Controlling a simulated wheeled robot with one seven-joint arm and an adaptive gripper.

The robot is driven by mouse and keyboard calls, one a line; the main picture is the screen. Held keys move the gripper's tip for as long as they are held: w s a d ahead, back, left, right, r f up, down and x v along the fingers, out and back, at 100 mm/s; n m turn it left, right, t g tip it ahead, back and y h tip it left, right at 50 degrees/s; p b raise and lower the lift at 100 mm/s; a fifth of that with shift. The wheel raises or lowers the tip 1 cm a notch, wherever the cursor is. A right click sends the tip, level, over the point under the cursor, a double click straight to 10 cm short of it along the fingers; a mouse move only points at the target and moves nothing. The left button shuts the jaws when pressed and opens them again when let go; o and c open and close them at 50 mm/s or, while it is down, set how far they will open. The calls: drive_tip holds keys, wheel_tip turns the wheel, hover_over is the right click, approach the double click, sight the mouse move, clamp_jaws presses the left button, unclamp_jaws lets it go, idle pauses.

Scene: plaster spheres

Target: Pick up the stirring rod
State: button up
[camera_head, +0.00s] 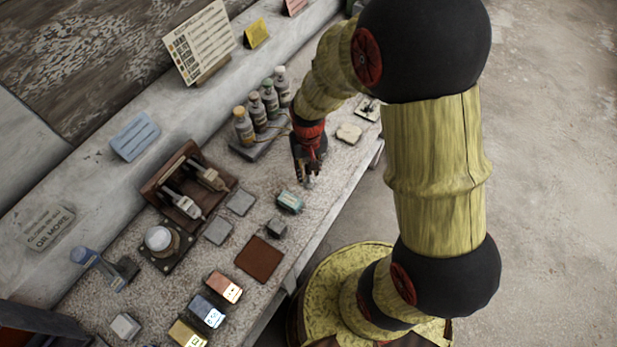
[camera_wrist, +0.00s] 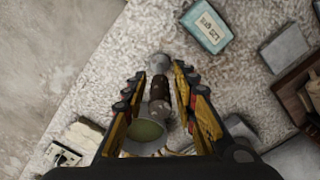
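My gripper (camera_wrist: 160,82) reaches down over the table. Its yellow and black fingers stand apart in the wrist view, with a visible gap between them. In that gap is a dark brown piece (camera_wrist: 159,90) with a pale grey knob (camera_wrist: 158,61) at its far end. A round, green-centred piece with a pale rim (camera_wrist: 144,132) lies nearer the wrist. I cannot tell whether these belong to the stirring rod or whether a finger touches them. In the head view my gripper (camera_head: 309,170) is small and hides most of what is under it.
A teal box (camera_wrist: 207,26) lies close by; it also shows in the head view (camera_head: 289,202). Several bottles (camera_head: 258,110) stand behind my gripper. A wooden rack (camera_head: 160,187) and grey slabs (camera_head: 240,202) are to the left.

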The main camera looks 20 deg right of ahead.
drive_tip(key=c, duration=0.6)
clamp_jaws()
drive_tip(key=shift+r, duration=0.1)
